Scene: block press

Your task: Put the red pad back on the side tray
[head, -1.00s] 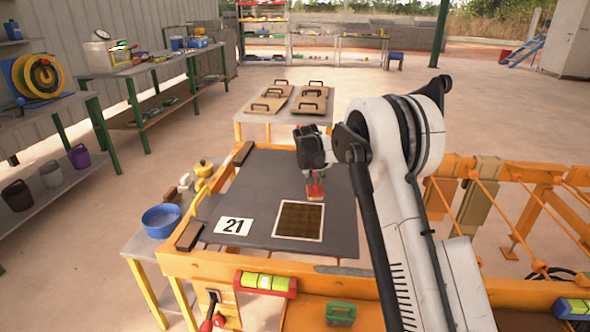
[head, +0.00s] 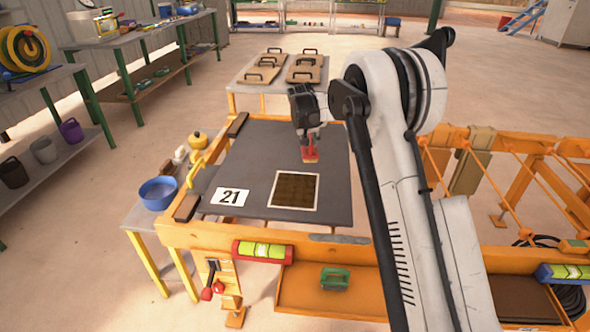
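The red pad (head: 310,156) is small, with a red upright part. It shows in the head view over the far right part of the dark grey table top. My gripper (head: 309,141) points down at its upper part and appears shut on it. The fingertips are small and partly hidden by the red part. I cannot tell whether the pad touches the surface or hangs just above it. I cannot tell whether this is the side tray.
A white-edged brown square (head: 295,190) and a "21" card (head: 230,197) lie on the table top (head: 250,160). A blue bowl (head: 159,192) stands on a low stand at left. A spirit level (head: 262,251) sits on the front rail. Orange railings (head: 500,170) stand at right.

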